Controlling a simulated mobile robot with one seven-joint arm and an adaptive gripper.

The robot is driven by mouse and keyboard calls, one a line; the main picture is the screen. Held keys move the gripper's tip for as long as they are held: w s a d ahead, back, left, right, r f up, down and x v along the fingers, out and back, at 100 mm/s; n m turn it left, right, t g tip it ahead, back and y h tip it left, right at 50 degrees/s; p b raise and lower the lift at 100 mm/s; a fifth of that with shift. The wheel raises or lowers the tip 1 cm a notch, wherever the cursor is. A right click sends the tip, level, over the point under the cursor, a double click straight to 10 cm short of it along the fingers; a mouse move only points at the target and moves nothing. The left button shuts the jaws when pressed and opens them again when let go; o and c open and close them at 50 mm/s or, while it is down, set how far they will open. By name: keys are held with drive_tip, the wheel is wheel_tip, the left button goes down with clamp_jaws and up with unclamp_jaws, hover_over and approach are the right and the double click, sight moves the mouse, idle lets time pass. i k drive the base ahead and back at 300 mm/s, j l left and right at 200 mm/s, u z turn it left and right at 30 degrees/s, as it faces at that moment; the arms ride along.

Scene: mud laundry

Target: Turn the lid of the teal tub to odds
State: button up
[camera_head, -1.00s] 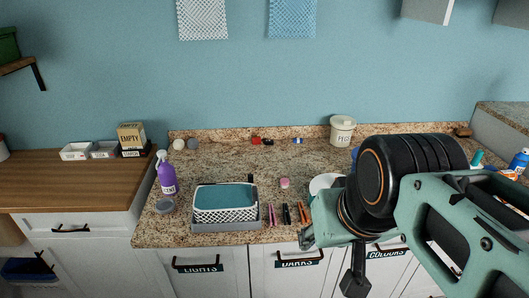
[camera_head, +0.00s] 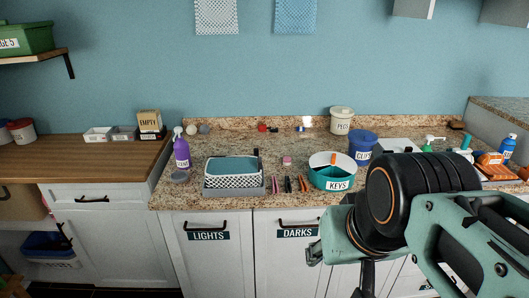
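A teal round tub (camera_head: 333,183) labelled KEYS stands on the granite counter, right of the middle. Its top shows a pale round lid or inside (camera_head: 322,161) with an orange piece near the right. I cannot make out whether other words are on the lid. No label reading odds is legible on the tub. My gripper's fingers do not show.
A blue tub (camera_head: 361,150) stands close behind the teal tub at right. A cream pot (camera_head: 341,121) is at the back wall. A patterned basket (camera_head: 233,171), a purple spray bottle (camera_head: 181,153) and several pens (camera_head: 288,184) are to the left. Bottles and an orange pack (camera_head: 491,161) are far right.

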sight(342, 160)
drive_tip(key=l, duration=0.3)
drive_tip(key=i+j, duration=0.1)
drive_tip(key=i, duration=0.35)
drive_tip(key=i+j, duration=0.1)
drive_tip(key=i, duration=0.4)
drive_tip(key=i+l+z, duration=0.1)
drive_tip(key=z, duration=0.25)
drive_tip(key=i+j+u, duration=0.1)
drive_tip(key=u, duration=0.2)
